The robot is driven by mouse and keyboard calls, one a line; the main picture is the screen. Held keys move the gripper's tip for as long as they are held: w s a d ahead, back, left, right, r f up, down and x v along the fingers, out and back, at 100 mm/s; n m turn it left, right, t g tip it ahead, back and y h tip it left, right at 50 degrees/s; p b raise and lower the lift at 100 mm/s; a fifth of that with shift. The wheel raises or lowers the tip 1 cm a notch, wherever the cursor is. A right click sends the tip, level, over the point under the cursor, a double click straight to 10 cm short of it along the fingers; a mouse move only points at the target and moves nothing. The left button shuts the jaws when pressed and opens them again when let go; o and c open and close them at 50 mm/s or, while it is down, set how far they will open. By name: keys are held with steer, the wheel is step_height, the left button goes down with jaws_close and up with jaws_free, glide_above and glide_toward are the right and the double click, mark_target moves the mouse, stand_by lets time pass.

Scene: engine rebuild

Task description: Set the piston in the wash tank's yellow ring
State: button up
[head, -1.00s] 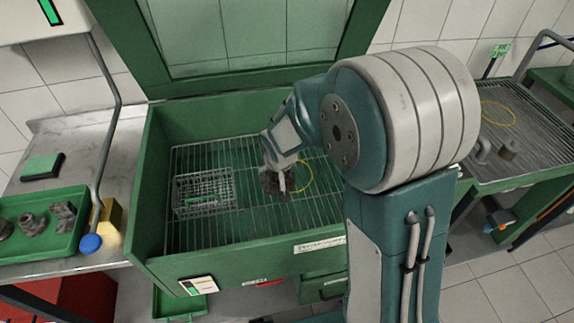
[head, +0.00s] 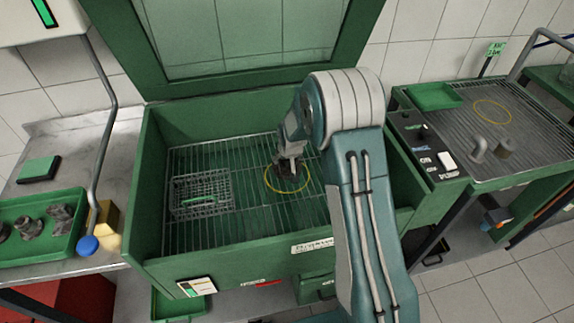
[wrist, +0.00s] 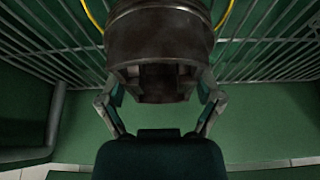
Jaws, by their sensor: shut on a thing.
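My gripper (head: 290,158) is inside the open green wash tank (head: 225,262), shut on the piston. The piston (wrist: 160,45) is a dark brown-grey cylinder between the two fingers in the wrist view, its hollow end facing the camera. In the head view the gripper hides much of it. The yellow ring (head: 287,192) lies on the tank's wire grate, and the piston is over or within its back half. Parts of the ring show on both sides of the piston in the wrist view (wrist: 222,16). I cannot tell whether the piston touches the grate.
A wire basket (head: 203,197) stands on the grate left of the ring. The tank's lid (head: 240,75) is raised behind. A green tray with dark parts (head: 40,222) is at left. A grated table (head: 455,125) at right bears another yellow ring (head: 492,111) and small parts.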

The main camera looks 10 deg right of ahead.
mark_target(287, 165)
steer(key=shift+f, duration=1.45)
steer(key=shift+f, duration=0.1)
steer(key=o, duration=1.1)
steer(key=s+f+v, duration=0.1)
steer(key=v, duration=2.2)
steer(key=shift+t, duration=0.5)
steer(key=s+r, duration=0.4)
steer(key=s, duration=0.4)
steer(key=s+r, duration=0.4)
steer(key=s, duration=0.5)
steer(key=s+r, duration=0.4)
steer(key=s, duration=0.5)
steer(key=shift+s+r, duration=0.1)
steer(key=shift+r, duration=0.05)
